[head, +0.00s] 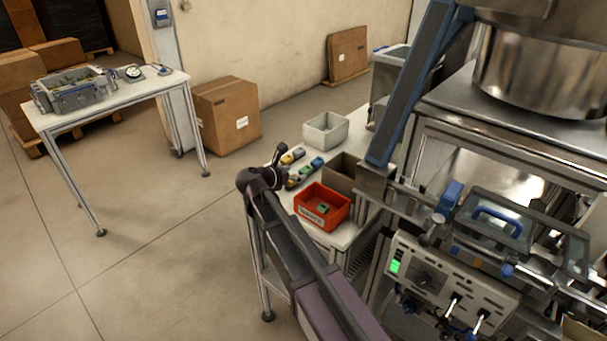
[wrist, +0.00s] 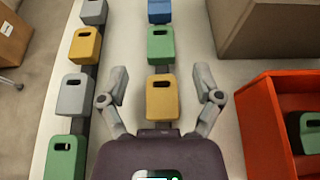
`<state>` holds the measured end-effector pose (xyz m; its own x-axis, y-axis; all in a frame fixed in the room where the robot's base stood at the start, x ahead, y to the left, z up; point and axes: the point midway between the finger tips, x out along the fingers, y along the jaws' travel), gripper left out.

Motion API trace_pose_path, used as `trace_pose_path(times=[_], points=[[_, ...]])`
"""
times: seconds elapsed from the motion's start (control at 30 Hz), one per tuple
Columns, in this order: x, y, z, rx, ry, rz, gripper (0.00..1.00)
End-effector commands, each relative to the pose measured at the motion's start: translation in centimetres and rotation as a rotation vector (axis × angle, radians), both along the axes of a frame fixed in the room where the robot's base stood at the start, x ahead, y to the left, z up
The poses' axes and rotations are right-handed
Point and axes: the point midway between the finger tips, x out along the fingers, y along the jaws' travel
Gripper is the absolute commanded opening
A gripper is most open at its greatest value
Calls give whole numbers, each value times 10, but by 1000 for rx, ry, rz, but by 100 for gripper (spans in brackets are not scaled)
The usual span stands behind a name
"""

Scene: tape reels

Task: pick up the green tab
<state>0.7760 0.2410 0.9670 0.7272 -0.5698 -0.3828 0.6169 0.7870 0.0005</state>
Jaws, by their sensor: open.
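Several slotted tabs lie in two rows on a pale table, seen from above in the wrist view. In the right row a green tab (wrist: 161,46) lies between a blue tab (wrist: 160,11) and a yellow tab (wrist: 162,98). Another green tab (wrist: 65,158) is at the near end of the left row, below a grey tab (wrist: 74,94). A third green tab (wrist: 310,132) is inside the red bin (wrist: 258,125). My gripper (wrist: 162,76) is open and empty, its fingers on either side of the yellow tab in the picture. Its height above the tab is unclear.
In the head view, the red bin (head: 308,222) stands right of my arm, with a brown box (head: 343,173) behind it and a grey bin (head: 325,131) farther back. Machinery (head: 450,270) crowds the right side.

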Motion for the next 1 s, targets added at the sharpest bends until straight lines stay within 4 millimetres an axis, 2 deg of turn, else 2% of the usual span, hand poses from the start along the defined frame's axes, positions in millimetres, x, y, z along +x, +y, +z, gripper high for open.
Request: trace_pose_path(times=[0.07,0.3,0.87,1.0], points=[[8,-6,-7,1,-1,0,83],[21,-16,-12,-1,1,0,83],[21,-16,-12,0,0,2,83],[21,-16,-12,0,0,2,50]])
